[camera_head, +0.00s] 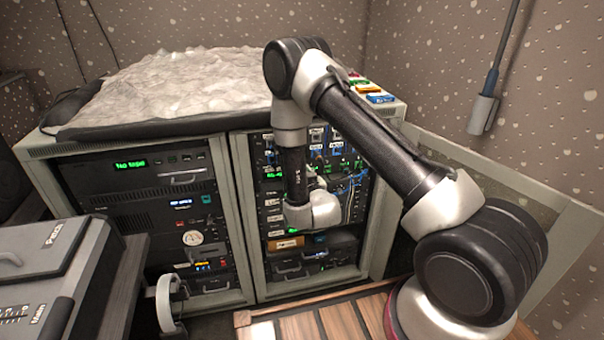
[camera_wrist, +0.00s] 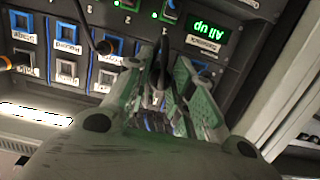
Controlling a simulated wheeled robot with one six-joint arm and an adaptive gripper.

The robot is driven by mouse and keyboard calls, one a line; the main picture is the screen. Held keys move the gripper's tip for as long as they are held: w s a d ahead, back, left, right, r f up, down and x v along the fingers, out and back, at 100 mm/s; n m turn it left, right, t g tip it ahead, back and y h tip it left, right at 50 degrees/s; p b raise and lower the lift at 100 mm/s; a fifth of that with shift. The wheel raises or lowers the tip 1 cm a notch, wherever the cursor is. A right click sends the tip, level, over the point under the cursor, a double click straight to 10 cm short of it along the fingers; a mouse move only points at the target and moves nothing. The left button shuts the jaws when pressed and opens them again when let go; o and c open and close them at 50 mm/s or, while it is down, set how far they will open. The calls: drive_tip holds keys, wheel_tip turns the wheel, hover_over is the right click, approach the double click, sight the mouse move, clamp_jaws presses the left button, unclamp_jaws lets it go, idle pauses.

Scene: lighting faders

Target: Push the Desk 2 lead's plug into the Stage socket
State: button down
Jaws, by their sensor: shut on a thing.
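In the wrist view my gripper (camera_wrist: 160,82) is shut on a dark plug (camera_wrist: 157,70) with a dark lead, close in front of a patch panel (camera_wrist: 110,75) of square sockets with blue and white frames. The panel and its labels show upside down. The label at the upper left seems to read Stage (camera_wrist: 22,35), but it is small and blurred. I cannot tell whether the plug touches a socket, and its tip is hidden by the fingers. In the head view my arm's wrist hides most of the gripper in front of the right rack (camera_head: 240,200).
Other dark leads hang on the panel, and an orange-ended plug (camera_wrist: 5,63) is at the left edge. In the head view blue leads (camera_head: 350,183) hang on the rack's right side. A grey console (camera_head: 50,250) stands at the lower left.

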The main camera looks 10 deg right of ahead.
drive_tip(key=shift+s, duration=1.5)
drive_tip(key=shift+d, duration=2.5)
drive_tip(key=shift+d, duration=2.5)
drive_tip(key=shift+d, duration=2.5)
drive_tip(key=shift+d, duration=2.5)
